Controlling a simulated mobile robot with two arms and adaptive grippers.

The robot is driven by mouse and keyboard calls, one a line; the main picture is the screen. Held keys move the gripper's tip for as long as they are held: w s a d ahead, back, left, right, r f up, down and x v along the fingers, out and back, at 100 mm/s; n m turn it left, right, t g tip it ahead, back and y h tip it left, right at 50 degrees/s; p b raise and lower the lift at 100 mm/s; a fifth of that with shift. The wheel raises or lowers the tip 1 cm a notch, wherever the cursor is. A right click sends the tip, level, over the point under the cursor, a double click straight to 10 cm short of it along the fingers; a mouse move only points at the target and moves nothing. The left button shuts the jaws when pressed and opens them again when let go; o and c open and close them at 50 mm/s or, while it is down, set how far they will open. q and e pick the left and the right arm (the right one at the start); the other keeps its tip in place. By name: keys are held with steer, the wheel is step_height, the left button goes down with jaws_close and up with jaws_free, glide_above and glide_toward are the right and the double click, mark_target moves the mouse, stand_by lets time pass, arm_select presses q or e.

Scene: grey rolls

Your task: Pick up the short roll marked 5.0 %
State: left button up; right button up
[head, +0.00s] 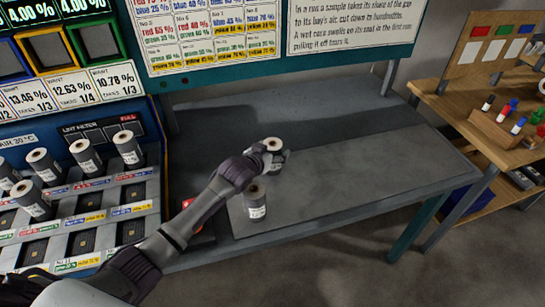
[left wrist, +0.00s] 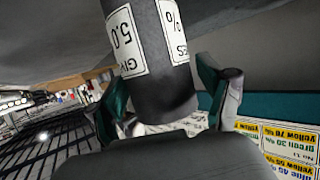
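The short roll marked 5.0 (left wrist: 145,45) stands between the fingers of my left gripper (left wrist: 165,95) in the left wrist view. Its white label reads upside down there. My right gripper is not in view.
Another grey roll (head: 255,203) stands upright on the bench (head: 345,180) just in front of the gripper. A rack with several rolls (head: 84,153) is at the left. A wooden shelf (head: 470,105) with markers is at the right. The bench's right side is clear.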

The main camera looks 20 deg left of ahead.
arm_select(q)
steer(key=c, duration=1)
steer(key=shift+r, duration=0.1)
